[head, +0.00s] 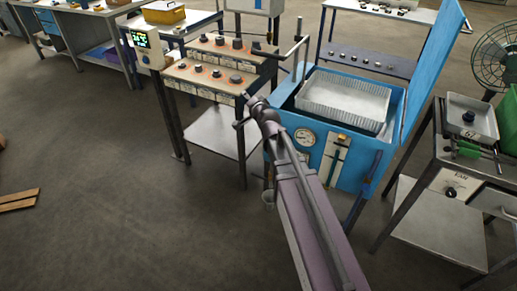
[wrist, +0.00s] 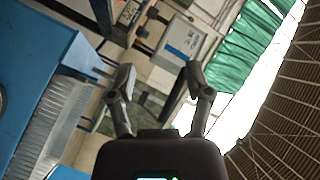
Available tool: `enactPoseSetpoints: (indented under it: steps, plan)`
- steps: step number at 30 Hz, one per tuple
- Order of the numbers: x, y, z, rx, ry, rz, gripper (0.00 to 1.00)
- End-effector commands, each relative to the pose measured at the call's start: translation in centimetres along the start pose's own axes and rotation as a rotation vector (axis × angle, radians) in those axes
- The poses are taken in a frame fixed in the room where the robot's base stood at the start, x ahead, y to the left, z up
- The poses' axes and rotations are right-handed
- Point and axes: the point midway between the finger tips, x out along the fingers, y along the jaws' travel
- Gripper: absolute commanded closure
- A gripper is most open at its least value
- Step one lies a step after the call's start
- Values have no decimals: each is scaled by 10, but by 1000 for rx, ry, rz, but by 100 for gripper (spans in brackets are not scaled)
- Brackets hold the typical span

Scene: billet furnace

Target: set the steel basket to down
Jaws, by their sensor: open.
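The steel basket (head: 345,98) is a pale grey, ribbed tray in the open top of the blue tank (head: 318,160) in the head view. Its rim stands high, around the tank's upper edge. The basket (wrist: 45,125) also shows at the lower left of the wrist view. A grey bent rod with a handle (head: 291,47) rises at the tank's left rear, beside the basket. My gripper (head: 248,110) is in front of the tank's left side, apart from the basket. In the wrist view its two fingers (wrist: 158,75) are spread, with nothing between them.
The tank's blue lid (head: 432,65) stands open on the right. A bench with rows of knobs (head: 222,62) is close to the left of my gripper. A metal cart (head: 440,175) with a small tray stands at the right. The floor at left is mostly clear.

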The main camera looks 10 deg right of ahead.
Motion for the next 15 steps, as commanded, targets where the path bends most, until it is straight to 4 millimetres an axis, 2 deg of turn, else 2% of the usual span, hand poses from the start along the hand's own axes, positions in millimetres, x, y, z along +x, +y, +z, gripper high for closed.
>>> enactPoseSetpoints:
  steps: [15]
  plan:
    - [-31,39,44,-210,-262,143,35]
